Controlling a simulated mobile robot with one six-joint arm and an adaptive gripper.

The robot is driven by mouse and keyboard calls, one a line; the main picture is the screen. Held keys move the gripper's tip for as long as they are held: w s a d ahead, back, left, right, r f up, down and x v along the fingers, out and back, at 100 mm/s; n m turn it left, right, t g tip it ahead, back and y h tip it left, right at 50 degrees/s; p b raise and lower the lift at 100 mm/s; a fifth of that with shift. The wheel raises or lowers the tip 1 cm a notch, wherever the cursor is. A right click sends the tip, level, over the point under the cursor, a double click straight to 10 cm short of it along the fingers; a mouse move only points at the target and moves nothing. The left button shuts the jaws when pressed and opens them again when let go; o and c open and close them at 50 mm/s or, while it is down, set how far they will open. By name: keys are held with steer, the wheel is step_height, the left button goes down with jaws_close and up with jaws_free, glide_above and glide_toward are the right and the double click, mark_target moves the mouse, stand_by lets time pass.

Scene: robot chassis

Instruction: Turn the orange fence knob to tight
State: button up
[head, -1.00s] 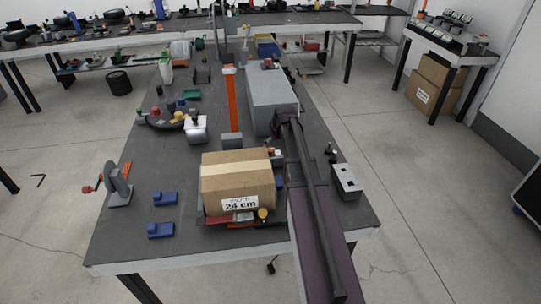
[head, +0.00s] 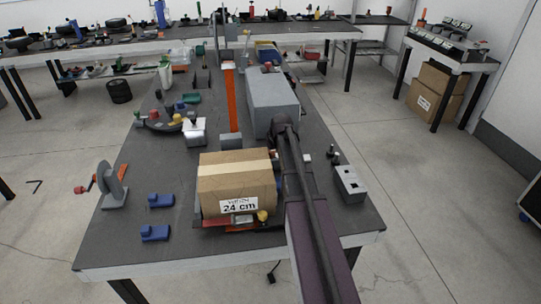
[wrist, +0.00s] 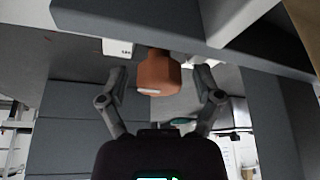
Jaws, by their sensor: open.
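The orange knob (wrist: 158,73) shows in the wrist view, near the top middle, with a small pale mark on its lower face. My gripper (wrist: 162,80) is open, with one finger on each side of the knob. Gaps show between the fingers and the knob, so it is not gripped. In the head view my dark arm reaches forward beside the long grey block (head: 275,95); the knob and my fingertips cannot be made out there.
A cardboard box (head: 237,180) marked 24 cm sits left of my arm. A grey box with holes (head: 349,184) is to its right. An orange strip (head: 231,100) runs along the dark bench (head: 135,235). In the wrist view, grey panels (wrist: 75,100) stand close around the gripper.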

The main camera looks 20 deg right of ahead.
steer(key=c, duration=1.1)
steer(key=shift+s+m+h, duration=0.1)
steer(key=shift+m+h, duration=0.7)
steer(key=shift+m, duration=1.5)
steer(key=o, duration=1.1)
steer(key=shift+o, duration=0.2)
